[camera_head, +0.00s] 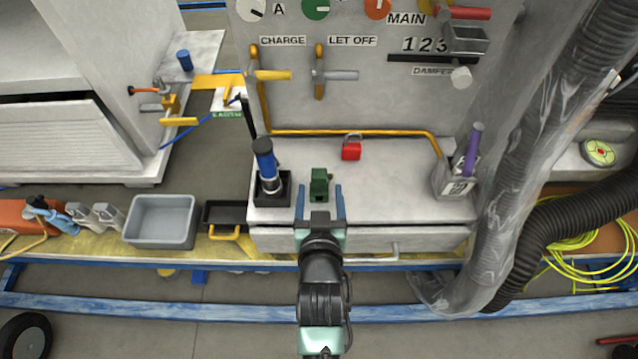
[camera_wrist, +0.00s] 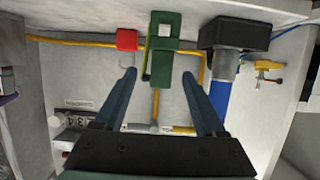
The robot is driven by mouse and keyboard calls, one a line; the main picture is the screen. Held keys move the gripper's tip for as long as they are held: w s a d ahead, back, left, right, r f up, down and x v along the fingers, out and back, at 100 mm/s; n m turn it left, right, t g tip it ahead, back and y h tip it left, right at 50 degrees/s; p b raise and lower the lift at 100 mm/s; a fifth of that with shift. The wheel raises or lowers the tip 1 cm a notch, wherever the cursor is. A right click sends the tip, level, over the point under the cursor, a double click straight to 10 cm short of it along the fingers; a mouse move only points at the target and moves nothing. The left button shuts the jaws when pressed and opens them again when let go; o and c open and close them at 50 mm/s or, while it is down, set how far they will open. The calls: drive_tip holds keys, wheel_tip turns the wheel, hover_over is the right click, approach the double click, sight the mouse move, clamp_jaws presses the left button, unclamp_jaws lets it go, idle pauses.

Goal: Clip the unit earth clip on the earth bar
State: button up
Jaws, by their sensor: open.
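A green clip-like block (camera_head: 319,185), likely the unit earth clip, stands on the grey worktop. In the wrist view it (camera_wrist: 163,32) shows beyond my fingertips, roughly in line with the gap. My gripper (camera_head: 320,196) is open, one blue finger to each side of the clip's line, and holds nothing; the fingers also show in the wrist view (camera_wrist: 158,76). A flat yellow bar (camera_head: 216,82), possibly the earth bar, juts from the left cabinet above a small green label. A brass-yellow clamp (camera_head: 170,104) sits on that cabinet's side. I cannot read the label surely.
A blue torch (camera_head: 265,165) in a black holder stands close left of the clip. A red padlock (camera_head: 351,151) lies behind, to its right. A purple-handled tool (camera_head: 472,150) stands at the right. Yellow piping and valve handles (camera_head: 268,75) stick out from the panel.

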sight(319, 184)
drive_tip(key=x, duration=0.4)
drive_tip(key=shift+w+a, duration=0.1)
drive_tip(key=shift+w, duration=0.3)
drive_tip(key=shift+c, duration=0.3)
clamp_jaws()
